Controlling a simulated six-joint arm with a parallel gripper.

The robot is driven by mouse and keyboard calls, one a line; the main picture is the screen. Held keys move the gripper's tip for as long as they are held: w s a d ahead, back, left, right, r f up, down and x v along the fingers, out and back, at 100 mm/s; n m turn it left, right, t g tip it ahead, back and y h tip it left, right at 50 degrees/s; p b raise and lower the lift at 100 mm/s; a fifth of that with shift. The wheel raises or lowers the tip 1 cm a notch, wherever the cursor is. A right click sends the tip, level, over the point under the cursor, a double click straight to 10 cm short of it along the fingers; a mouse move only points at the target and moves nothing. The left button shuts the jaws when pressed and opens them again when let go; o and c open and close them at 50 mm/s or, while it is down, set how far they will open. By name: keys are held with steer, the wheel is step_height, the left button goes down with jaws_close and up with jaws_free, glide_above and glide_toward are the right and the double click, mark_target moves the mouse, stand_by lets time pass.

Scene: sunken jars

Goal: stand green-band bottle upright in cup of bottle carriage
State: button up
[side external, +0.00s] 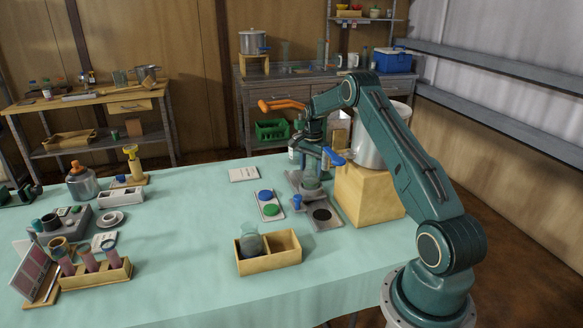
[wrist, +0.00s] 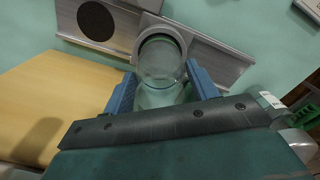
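My gripper (wrist: 160,72) points down over the bottle carriage, its blue fingers on either side of a clear glass vessel (wrist: 160,97). The glass also shows below my gripper (side external: 318,152) in the side external view. The fingers look very close to the glass, but I cannot tell if they touch it. A thick grey ring, perhaps the cup (wrist: 160,38), surrounds its far end, on the grey metal carriage (wrist: 217,60). No green band is clear on this glass, so I cannot be sure it is the green-band bottle. A black disc (wrist: 97,20) lies beside it.
A wooden block (side external: 362,195) bearing a big metal pot (side external: 371,150) stands close at the right. A two-compartment wooden box (side external: 285,261) with a glass jar (side external: 250,243) is in front. A plate with blue and green discs (side external: 268,205) lies left.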

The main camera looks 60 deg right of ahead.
steer(key=o, duration=0.4)
steer(key=shift+r, duration=0.1)
step_height(320, 180, up, 14)
steer(key=shift+f, duration=0.2)
stand_by(0.4)
steer(key=shift+r, duration=0.1)
step_height(320, 180, up, 6)
steer(key=shift+f, duration=0.1)
stand_by(0.8)
